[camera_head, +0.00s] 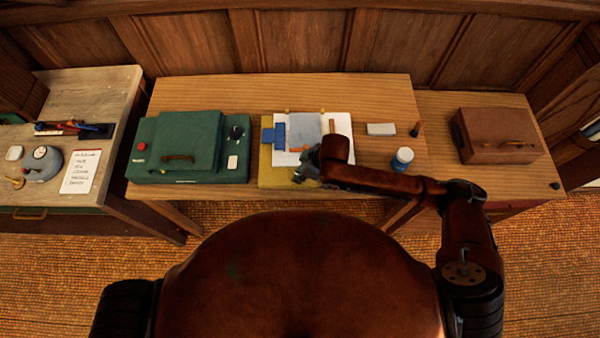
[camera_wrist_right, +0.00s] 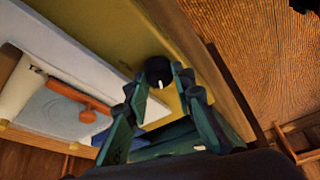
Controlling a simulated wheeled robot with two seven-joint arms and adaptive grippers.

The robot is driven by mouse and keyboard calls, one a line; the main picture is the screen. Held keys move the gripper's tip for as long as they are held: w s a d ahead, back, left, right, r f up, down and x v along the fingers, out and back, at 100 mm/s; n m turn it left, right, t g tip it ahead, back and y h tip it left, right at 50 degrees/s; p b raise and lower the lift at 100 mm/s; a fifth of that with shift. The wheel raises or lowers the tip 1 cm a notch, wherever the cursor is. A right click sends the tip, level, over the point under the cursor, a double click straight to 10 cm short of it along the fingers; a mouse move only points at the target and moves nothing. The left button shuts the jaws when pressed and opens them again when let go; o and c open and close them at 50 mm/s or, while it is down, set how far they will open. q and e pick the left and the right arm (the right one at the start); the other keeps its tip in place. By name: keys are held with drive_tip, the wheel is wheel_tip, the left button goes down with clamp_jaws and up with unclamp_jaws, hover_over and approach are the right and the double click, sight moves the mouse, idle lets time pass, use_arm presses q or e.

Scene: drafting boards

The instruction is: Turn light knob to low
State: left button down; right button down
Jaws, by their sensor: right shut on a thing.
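A black knob (camera_wrist_right: 158,71) with a white mark sits on the yellow board in the right wrist view, near the board's edge. My right gripper (camera_wrist_right: 160,80) has its two fingertips on either side of the knob, shut on it. The white mark faces back toward the gripper's palm; no scale can be read. In the head view my right gripper (camera_head: 305,170) is at the front of the yellow board (camera_head: 272,179), and it hides the knob there. My left gripper is not in view.
White paper with a grey sheet (camera_head: 304,129) and a blue piece (camera_head: 273,138) lie on the yellow board. A green case (camera_head: 146,160) with its own black knob stands left. A white block (camera_head: 381,129), a blue-labelled jar (camera_head: 401,160) and a brown case (camera_head: 497,135) are right.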

drive_tip(key=shift+s+r+p, duration=0.1)
drive_tip(key=shift+r+p, duration=0.05)
drive_tip(key=shift+p, duration=0.35)
drive_tip(key=m+p, duration=0.2)
drive_tip(key=p, duration=0.2)
drive_tip(key=m+t+h+p, duration=0.1)
drive_tip(key=m+p, duration=0.2)
drive_tip(key=p, duration=0.1)
drive_tip(key=m+t+h+p, duration=0.1)
drive_tip(key=m+p, duration=0.2)
drive_tip(key=p, duration=0.2)
drive_tip(key=shift+s+a, duration=0.2)
drive_tip(key=shift+a, duration=0.05)
drive_tip(key=shift+a+m+t+h+p, duration=0.15)
drive_tip(key=shift+m+h+p, duration=0.2)
drive_tip(key=shift+m+p, duration=0.45)
drive_tip(key=shift+d+m+t+h+p, duration=0.15)
drive_tip(key=shift+m+h+p, duration=0.3)
drive_tip(key=shift+m, duration=0.55)
drive_tip(key=c, duration=1.7)
unclamp_jaws()
drive_tip(key=shift+o, duration=0.2)
